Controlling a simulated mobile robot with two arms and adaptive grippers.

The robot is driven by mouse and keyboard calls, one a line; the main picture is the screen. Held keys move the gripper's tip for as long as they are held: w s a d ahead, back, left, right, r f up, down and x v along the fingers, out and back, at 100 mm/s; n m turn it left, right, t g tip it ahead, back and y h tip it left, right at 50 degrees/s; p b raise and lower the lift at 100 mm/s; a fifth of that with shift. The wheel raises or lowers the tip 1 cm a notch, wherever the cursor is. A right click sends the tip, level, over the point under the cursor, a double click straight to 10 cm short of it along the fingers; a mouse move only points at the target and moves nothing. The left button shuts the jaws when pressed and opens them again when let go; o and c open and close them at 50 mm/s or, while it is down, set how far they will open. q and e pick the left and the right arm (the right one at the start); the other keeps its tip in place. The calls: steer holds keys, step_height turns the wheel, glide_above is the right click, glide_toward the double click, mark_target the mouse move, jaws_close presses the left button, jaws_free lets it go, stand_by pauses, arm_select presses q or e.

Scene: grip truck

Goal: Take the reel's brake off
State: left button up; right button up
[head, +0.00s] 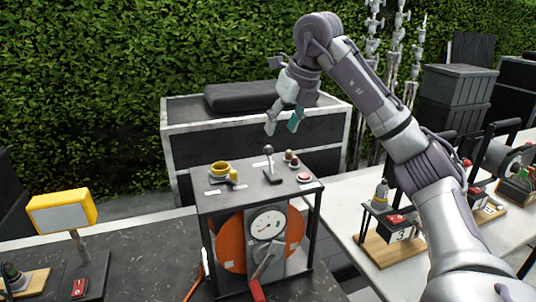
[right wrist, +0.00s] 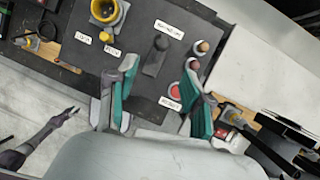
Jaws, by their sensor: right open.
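The reel unit is a black-framed stand with an orange reel (head: 231,243), a round dial (head: 267,224) and a red-handled crank (head: 257,290). Its dark top panel (head: 243,193) carries an upright lever (head: 269,163), a yellow ring-shaped part (head: 220,168), a small yellow knob (head: 233,176), two small round knobs and a red button (head: 304,177). Labels are too small to read surely, so I cannot tell which control is the brake. My right gripper (head: 284,122) is open and empty above the panel; its teal-padded fingers straddle free space in the right wrist view (right wrist: 158,105). What seems my left gripper (right wrist: 67,117) shows small there.
A yellow-framed display (head: 62,212) stands at left on the dark table. A white table (head: 347,229) at right holds several small devices on wooden bases. A dark case (head: 250,131) and a hedge are behind.

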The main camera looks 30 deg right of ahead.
mark_target(271, 152)
steer(key=p+x, duration=0.1)
steer(key=x, duration=0.8)
steer(key=shift+w+f+p, duration=0.2)
steer(key=shift+f+p, duration=0.15)
steer(key=shift+p, duration=0.05)
steer(key=shift+w+f, duration=0.3)
steer(key=shift+f, duration=0.3)
jaws_close()
